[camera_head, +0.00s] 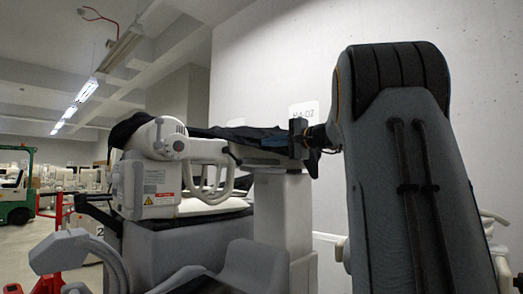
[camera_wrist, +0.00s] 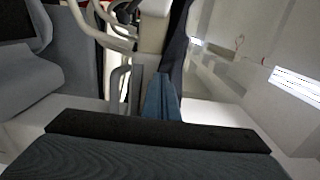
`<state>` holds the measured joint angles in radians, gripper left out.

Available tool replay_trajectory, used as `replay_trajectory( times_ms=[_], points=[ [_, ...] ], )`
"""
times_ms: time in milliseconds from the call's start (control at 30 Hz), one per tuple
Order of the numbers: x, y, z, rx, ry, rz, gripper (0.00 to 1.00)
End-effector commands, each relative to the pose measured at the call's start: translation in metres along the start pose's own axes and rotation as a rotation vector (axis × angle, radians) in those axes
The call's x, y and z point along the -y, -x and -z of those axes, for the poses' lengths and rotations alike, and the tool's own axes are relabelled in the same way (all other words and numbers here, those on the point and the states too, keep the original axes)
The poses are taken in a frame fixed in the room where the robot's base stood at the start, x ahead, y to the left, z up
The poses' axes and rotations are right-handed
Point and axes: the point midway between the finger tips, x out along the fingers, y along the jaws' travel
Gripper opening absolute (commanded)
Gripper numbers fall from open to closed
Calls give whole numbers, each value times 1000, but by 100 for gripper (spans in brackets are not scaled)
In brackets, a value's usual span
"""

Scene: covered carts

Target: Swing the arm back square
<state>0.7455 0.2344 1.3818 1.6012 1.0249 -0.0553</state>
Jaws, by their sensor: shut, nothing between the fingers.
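My gripper (camera_head: 298,138) is in the middle of the head view, in front of a pale grey horizontal arm (camera_head: 262,157) on an upright grey column (camera_head: 283,215). Its fingers hold nothing and are shut; a narrow blue-grey piece that looks like them shows in the wrist view (camera_wrist: 160,97). I cannot tell whether they touch the arm. A dark cloth (camera_head: 215,132) lies along the top of the arm. To the left is a white unit (camera_head: 158,165) with looped tubes and a warning label. Its far side is hidden.
The large grey link with a black top on the right is mine and hides much of that side. A pale concrete wall (camera_head: 270,60) stands behind. A green forklift (camera_head: 17,185) and red frames (camera_head: 62,210) are at far left, with some bare floor (camera_head: 25,240).

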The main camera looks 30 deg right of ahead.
Motion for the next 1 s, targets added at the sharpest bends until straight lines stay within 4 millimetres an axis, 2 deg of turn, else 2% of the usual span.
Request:
replay_trajectory(
  times_ms=[33,133,233,333,467,600,833,1000],
  points=[
    [0,4,0,-2,1,0,5],
    [-9,2,4,-18,-4,-19,22],
    [-34,-12,17,-79,-15,-82,37],
    [-66,-32,40,-190,-21,-157,37],
    [-89,-48,70,-342,-7,-205,37],
    [-94,-57,90,-451,16,-207,37],
    [-91,-64,102,-500,28,-198,37],
    [-95,-82,112,-499,28,-200,37]
  ],
)
